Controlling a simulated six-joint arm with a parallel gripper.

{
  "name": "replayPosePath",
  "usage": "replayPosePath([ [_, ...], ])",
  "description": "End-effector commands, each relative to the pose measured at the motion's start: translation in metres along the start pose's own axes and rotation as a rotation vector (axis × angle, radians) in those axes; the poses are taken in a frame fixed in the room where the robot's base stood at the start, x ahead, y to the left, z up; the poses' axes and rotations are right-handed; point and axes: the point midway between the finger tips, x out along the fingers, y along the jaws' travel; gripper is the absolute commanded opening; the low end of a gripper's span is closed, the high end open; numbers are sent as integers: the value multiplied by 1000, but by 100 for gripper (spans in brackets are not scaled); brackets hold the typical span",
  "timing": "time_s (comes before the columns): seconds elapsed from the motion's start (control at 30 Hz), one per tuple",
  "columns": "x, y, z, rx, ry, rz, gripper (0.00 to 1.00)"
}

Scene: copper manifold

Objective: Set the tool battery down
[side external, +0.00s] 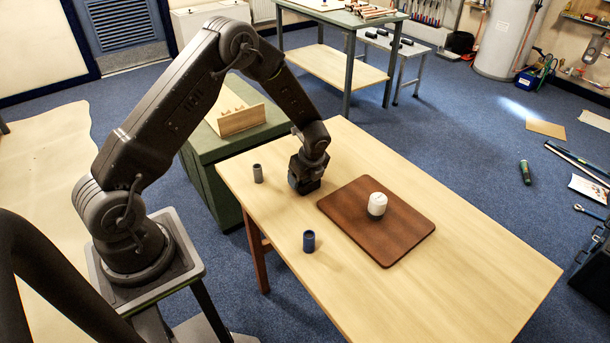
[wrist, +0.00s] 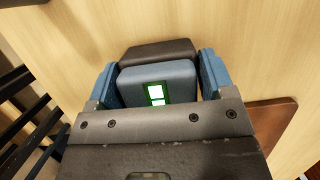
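The tool battery (wrist: 157,80) is a blue-grey block with a dark end and a lit green-and-white panel. In the wrist view it sits between the two blue fingers of my gripper (wrist: 160,85), which press close against its sides. In the side view my gripper (side external: 305,178) points down, low over the wooden table (side external: 455,290), left of the brown board. The battery is hard to make out there against the dark gripper. I cannot tell whether its underside touches the table.
A brown board (side external: 350,215) carries a white jar with a dark base (side external: 377,205). A grey cylinder (side external: 258,173) stands left of my gripper and a blue cylinder (side external: 309,241) stands in front of it. The table's right part is clear.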

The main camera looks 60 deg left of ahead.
Motion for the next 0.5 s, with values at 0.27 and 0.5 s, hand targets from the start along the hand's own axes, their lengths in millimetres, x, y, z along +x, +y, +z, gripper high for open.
replayPosePath([
  [0.27, 0, 0, 0, 0, 0, 0, 96],
  [0.5, -5, 0, 2, -1, 0, -1, 96],
])
